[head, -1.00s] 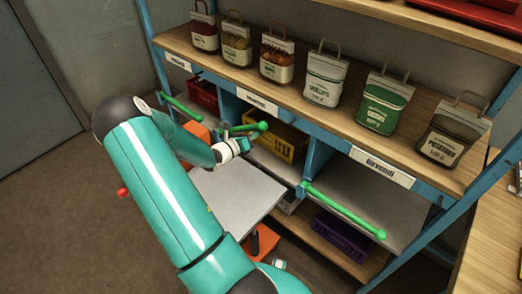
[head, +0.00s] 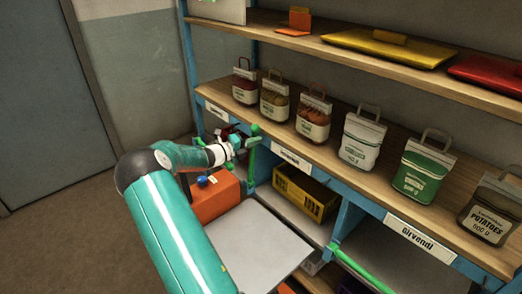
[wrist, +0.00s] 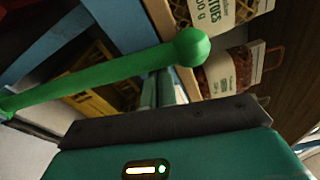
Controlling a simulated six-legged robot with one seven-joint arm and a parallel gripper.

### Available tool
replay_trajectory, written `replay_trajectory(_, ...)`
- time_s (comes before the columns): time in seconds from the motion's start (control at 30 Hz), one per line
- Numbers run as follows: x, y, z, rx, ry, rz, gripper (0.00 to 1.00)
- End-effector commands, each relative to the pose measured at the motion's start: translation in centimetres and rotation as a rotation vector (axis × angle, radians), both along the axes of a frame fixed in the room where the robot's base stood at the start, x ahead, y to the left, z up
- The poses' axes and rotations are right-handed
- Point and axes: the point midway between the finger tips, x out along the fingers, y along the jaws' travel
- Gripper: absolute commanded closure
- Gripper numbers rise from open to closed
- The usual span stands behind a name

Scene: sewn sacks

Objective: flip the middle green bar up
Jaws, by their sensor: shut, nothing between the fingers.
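The middle green bar (head: 251,165) stands near upright at the left post of the middle bay, with its round knob at the top. In the wrist view the bar (wrist: 110,70) runs across the picture above my fingers, and its knob (wrist: 190,47) shows clearly. My gripper (head: 240,143) is shut and empty, close beside the upper part of the bar. In the wrist view my gripper (wrist: 165,120) is at the bottom; I cannot tell whether it touches the bar. The right green bar (head: 362,268) slopes down to the right. The left bar is not clearly visible.
A yellow crate (head: 305,190) sits in the middle bay and an orange box (head: 213,195) stands low at the left. Several sacks, including a green one (head: 421,175), stand on the wooden shelf above. Open floor (head: 60,240) lies at the left.

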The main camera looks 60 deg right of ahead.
Motion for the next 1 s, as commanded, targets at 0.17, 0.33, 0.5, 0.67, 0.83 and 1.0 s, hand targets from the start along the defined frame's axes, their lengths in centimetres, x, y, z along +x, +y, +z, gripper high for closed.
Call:
replay_trajectory(0.17,0.7,-0.3,0.2,0.000,0.000,-0.001,1.00)
replay_trajectory(0.33,0.8,-0.3,0.2,0.000,0.000,-0.001,1.00)
replay_trajectory(0.5,0.7,-0.3,0.2,0.000,0.000,-0.001,1.00)
replay_trajectory(0.67,0.7,-0.3,0.2,0.000,0.000,-0.001,1.00)
replay_trajectory(0.83,0.7,-0.3,1.2,-0.001,-0.002,-0.001,1.00)
replay_trajectory(1.0,0.6,0.0,4.0,-0.002,-0.003,0.000,1.00)
